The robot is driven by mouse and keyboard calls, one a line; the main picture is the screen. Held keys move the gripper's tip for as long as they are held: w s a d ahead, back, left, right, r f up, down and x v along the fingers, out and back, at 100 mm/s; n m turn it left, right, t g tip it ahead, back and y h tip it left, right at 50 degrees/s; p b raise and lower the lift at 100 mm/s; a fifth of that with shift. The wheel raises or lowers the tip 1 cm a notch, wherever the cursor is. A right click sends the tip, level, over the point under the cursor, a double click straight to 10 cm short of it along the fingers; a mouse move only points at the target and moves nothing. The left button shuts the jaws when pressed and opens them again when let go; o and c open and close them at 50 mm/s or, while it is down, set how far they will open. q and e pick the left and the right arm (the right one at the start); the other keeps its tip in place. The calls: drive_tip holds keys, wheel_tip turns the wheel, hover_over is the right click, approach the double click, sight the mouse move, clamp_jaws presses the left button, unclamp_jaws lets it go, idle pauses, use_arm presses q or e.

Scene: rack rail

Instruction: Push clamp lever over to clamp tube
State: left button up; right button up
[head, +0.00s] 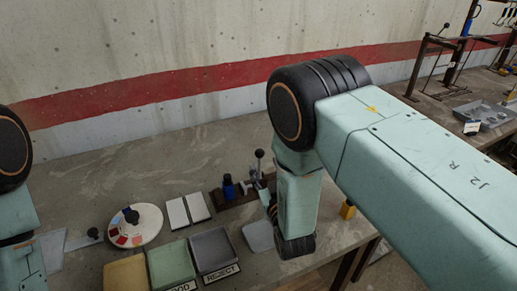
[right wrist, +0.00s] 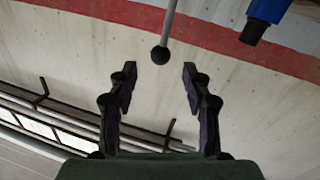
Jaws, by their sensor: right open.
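The clamp lever is a thin grey rod with a black ball knob (head: 259,154), standing roughly upright above the dark rail (head: 238,198) on the bench in the head view. In the right wrist view the lever's knob (right wrist: 160,55) shows between and just beyond the fingertips, apart from both. My right gripper (right wrist: 159,76) is open and empty; in the head view my own arm largely hides it. A blue piece with a dark end (right wrist: 264,18) shows at upper right in the wrist view; I cannot tell whether it is the tube. My left gripper is out of view.
A metal rack (head: 440,60) and grey tray (head: 484,114) are at right.

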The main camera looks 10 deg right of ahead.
sight(261, 154)
drive_tip(key=shift+w+a, duration=0.1)
drive_tip(key=shift+w, duration=0.75)
drive_tip(key=shift+w+r, duration=0.3)
drive_tip(key=shift+w, duration=0.4)
drive_tip(key=w, duration=0.4)
drive_tip(key=shift+w+f, duration=0.25)
drive_tip(key=shift+f, duration=0.1)
drive_tip(key=shift+s+r, duration=0.35)
drive_tip(key=shift+c, duration=0.4)
drive_tip(key=shift+w+f, duration=0.3)
drive_tip(key=shift+w, duration=0.05)
drive_tip(key=c, duration=0.5)
drive_tip(key=shift+s+r, duration=0.1)
clamp_jaws()
